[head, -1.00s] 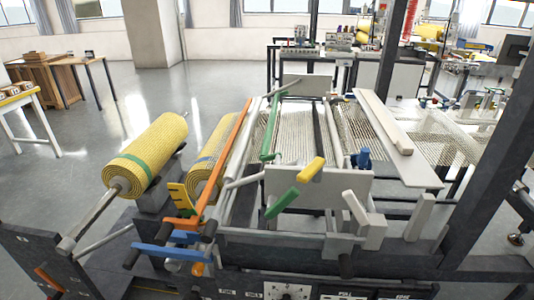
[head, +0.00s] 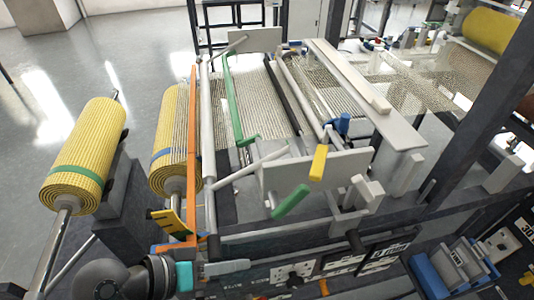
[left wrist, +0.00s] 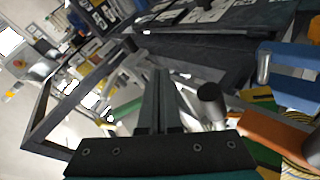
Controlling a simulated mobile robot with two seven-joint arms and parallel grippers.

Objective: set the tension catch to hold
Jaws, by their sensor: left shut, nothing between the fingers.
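I cannot tell which part is the tension catch. The laminating frame carries a yellow handle (head: 318,163), a green handle (head: 291,201), a blue knob (head: 340,123) and a long orange bar (head: 193,150). My left gripper (head: 240,266) is shut and empty, low at the frame's front left, just right of the orange bar's lower end. In the left wrist view its closed fingers (left wrist: 160,95) point toward the frame, with a dark round-ended post (left wrist: 210,97) to their right. A blue part (left wrist: 292,68) and the orange bar (left wrist: 275,135) lie further right. My right gripper is not in view.
Two yellow mesh rolls (head: 85,155) (head: 170,140) stand at the left. Open mesh (head: 265,95) spans the frame behind a pale plate (head: 310,172). A labelled panel with a dial (head: 292,271) runs along the front. A blue holder (head: 428,275) sits at lower right.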

